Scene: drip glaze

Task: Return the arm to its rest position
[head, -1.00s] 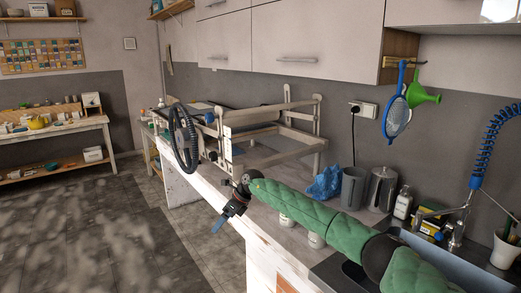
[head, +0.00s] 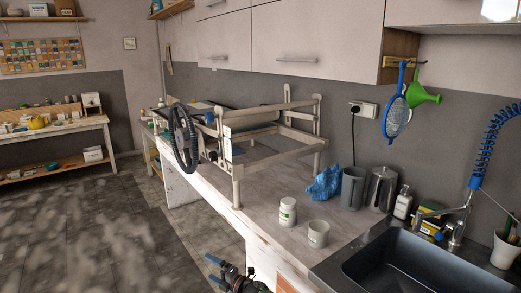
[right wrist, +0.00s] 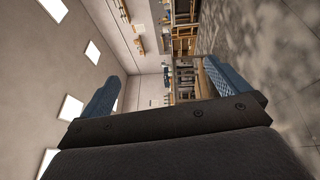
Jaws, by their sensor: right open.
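My right gripper (head: 215,271) is low at the bottom edge of the head view, in front of the counter and over the floor. Its blue fingers are apart with nothing between them. The right wrist view shows the same gripper (right wrist: 168,88) with its two blue fingers spread wide and the room beyond. Most of my right arm is out of the head view. My left gripper is not in view.
The counter (head: 265,222) holds a white lidded jar (head: 287,212), a pale cup (head: 318,234), a blue cloth (head: 325,183), grey pitchers and a wheeled press frame (head: 237,170). A dark sink (head: 400,275) is at right. Floor at left is clear.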

